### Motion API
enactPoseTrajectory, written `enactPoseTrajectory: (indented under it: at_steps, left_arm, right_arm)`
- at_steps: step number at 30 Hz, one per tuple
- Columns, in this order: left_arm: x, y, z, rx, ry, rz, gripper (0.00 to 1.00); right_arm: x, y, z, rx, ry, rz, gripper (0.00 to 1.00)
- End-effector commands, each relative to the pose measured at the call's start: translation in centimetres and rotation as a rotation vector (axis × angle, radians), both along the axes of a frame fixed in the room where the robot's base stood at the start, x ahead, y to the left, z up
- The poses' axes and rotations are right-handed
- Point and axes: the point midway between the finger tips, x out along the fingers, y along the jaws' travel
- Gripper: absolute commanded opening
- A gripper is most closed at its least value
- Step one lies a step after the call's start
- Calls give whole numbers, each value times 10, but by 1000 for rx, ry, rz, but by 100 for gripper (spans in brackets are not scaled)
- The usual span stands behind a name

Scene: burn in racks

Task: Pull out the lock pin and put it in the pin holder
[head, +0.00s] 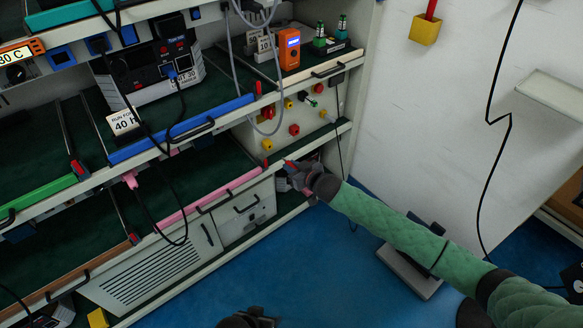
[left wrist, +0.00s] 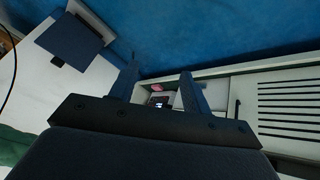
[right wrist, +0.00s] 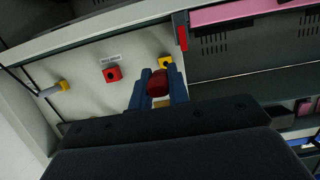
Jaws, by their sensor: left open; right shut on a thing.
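My right gripper (head: 289,164) is in front of the lower rack at the right end of the pink-edged shelf. In the right wrist view its fingers (right wrist: 159,77) are shut on a dark red rounded knob (right wrist: 158,83), which looks like the lock pin's head. I cannot tell whether its shaft is seated or free. A yellow box (head: 425,31) on the white wall, with a red stick standing up from it, may be the pin holder. My left gripper (head: 248,318) is low at the bottom edge of the head view; its fingers (left wrist: 157,78) are open and empty.
The rack's pale panel (head: 306,116) carries red and yellow buttons. A red tab (right wrist: 181,32) stands beside the pink shelf edge (right wrist: 240,12). Black cables hang before the shelves and wall. A grey flat object (head: 408,268) lies on the blue floor (head: 220,285), which is otherwise largely clear.

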Motion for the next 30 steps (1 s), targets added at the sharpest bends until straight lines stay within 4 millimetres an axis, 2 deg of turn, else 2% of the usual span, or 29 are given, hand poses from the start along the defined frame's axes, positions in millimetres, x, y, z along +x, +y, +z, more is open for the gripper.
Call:
enactPoseTrajectory:
  at_steps: [13, 25, 30]
  left_arm:
    - [1, 0, 3, -1, -4, 1, 48]
    - [-2, 2, 29, 4, 18, -8, 48]
    - [-2, 2, 29, 3, 14, -8, 48]
  right_arm:
    - [-1, 1, 0, 1, 1, 3, 0]
    - [-1, 1, 0, 1, 2, 4, 0]
    - [12, 10, 0, 1, 0, 3, 0]
